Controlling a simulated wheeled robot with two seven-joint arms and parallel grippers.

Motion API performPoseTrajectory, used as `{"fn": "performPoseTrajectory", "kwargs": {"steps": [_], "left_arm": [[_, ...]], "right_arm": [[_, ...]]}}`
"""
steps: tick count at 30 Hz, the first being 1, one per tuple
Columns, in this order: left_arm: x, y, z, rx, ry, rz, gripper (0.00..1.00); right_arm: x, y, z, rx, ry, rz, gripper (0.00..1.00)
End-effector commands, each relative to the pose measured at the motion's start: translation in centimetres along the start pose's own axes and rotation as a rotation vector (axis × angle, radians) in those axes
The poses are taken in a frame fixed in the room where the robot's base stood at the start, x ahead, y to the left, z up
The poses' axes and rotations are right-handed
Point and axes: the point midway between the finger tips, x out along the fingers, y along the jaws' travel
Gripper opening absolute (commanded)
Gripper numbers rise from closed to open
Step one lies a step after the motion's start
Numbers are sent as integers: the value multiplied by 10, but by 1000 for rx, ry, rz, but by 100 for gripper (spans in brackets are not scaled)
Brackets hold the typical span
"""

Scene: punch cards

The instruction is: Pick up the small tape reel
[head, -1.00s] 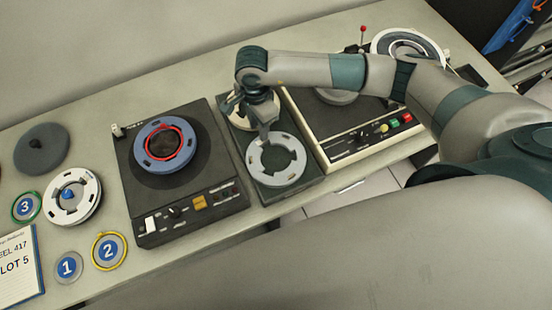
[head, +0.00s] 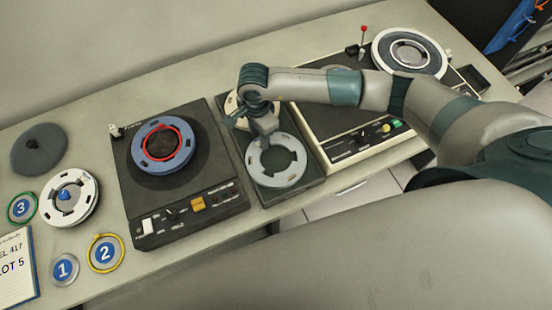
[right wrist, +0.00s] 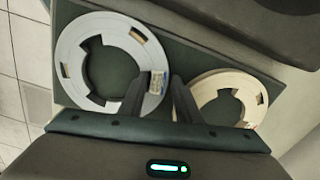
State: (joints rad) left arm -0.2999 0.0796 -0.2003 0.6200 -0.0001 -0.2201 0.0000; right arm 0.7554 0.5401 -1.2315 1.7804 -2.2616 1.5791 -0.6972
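Two small reels lie on a dark tray (head: 256,190). The light grey one (head: 290,178) is at the front and the cream one (head: 232,104) is behind it, partly hidden by my arm. My right gripper (head: 266,143) points down at the back rim of the grey reel. In the right wrist view the gripper (right wrist: 167,78) has its fingers apart, between the grey reel (right wrist: 72,52) and the cream reel (right wrist: 252,86). One finger overlaps the grey rim; I cannot tell whether it touches. My left gripper is not in view.
A tape deck with a blue reel (head: 183,150) stands left of the tray. A cream-edged machine (head: 340,150) stands close on the right, with a large white reel (head: 432,52) at its back. A white reel (head: 82,205) and numbered discs lie at the left.

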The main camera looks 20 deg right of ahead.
Motion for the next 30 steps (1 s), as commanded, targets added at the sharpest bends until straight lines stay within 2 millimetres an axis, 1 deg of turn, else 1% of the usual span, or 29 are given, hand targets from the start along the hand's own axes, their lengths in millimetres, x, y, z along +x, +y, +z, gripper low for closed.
{"fn": "performPoseTrajectory", "kwargs": {"steps": [12, 13, 16, 17, 26, 30], "left_arm": [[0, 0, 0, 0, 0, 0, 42], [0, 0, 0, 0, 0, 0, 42], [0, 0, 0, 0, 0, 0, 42], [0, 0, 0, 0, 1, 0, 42], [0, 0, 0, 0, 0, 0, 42], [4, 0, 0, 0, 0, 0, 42]], "right_arm": [[0, 0, 0, 0, -1, 0, 30], [0, 0, 0, 0, 0, 0, 28], [0, 0, 0, 0, -1, 0, 4], [0, 0, 0, 0, 0, 0, 0], [-1, 0, 0, 0, -1, 0, 0], [-4, -1, 0, 1, -2, -1, 0]]}}
